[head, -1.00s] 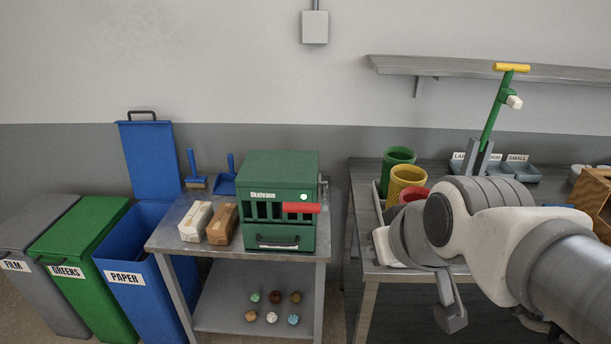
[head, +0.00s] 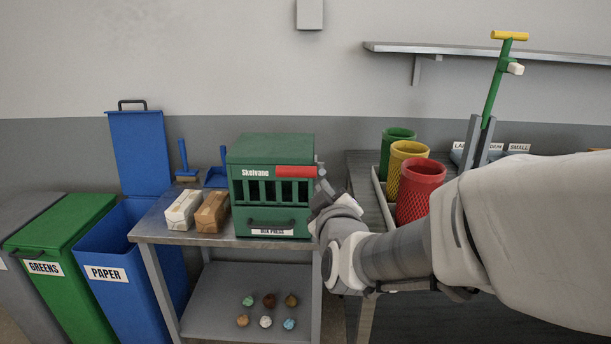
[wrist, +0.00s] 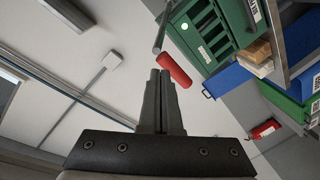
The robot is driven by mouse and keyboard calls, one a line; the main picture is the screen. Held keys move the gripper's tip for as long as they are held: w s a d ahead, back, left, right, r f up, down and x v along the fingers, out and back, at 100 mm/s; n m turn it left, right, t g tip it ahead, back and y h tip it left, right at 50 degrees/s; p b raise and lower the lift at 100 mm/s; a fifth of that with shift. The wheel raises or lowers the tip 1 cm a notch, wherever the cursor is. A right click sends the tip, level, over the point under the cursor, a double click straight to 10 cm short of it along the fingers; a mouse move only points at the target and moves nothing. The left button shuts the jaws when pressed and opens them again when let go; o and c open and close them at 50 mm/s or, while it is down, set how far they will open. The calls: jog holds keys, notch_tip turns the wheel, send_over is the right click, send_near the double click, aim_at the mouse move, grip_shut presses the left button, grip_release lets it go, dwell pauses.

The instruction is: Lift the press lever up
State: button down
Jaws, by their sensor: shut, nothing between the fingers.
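The green press (head: 265,215) stands on the small metal table. Its lever has a red grip (head: 296,172), level with the upper front of the press and covering part of it. In the wrist view the red grip (wrist: 174,70) lies just beyond and beside my fingertips, with the grey lever rod (wrist: 161,32) leading from it along the press side. My gripper (wrist: 160,72) is shut and empty; whether it touches the grip is unclear. In the head view my wrist is at the press's right side, and the fingers are hard to make out.
A white package (head: 184,210) and a brown package (head: 212,212) lie left of the press. Blue (head: 122,265) and green (head: 62,235) bins stand further left. Green, yellow and red (head: 420,192) mesh cups stand on the right bench. Several small balls lie on the lower shelf.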

jog(key=s+a+f+n+t+h+b, duration=0.1)
jog(key=s+a+f+n+t+b, duration=0.1)
jog(key=f+b, duration=0.4)
jog(key=s+a+f+n+t+h+b, duration=0.1)
jog(key=s+a+f+n+t+b, duration=0.1)
jog(key=a+f+n+t+b, duration=0.2)
notch_tip(320, 180, down, 3)
jog(key=n+t+b, duration=0.2)
jog(key=t+b, duration=0.1)
jog(key=shift+h, duration=0.4)
jog(key=shift+r, duration=0.15)
jog(key=b, duration=0.2)
send_near(302, 168)
jog(key=w+r, duration=0.2)
jog(key=w, duration=0.3)
jog(key=shift+a+r+p, duration=0.15)
jog(key=shift+a+p, duration=0.15)
jog(key=shift+a, duration=0.15)
jog(key=shift+r, duration=0.15)
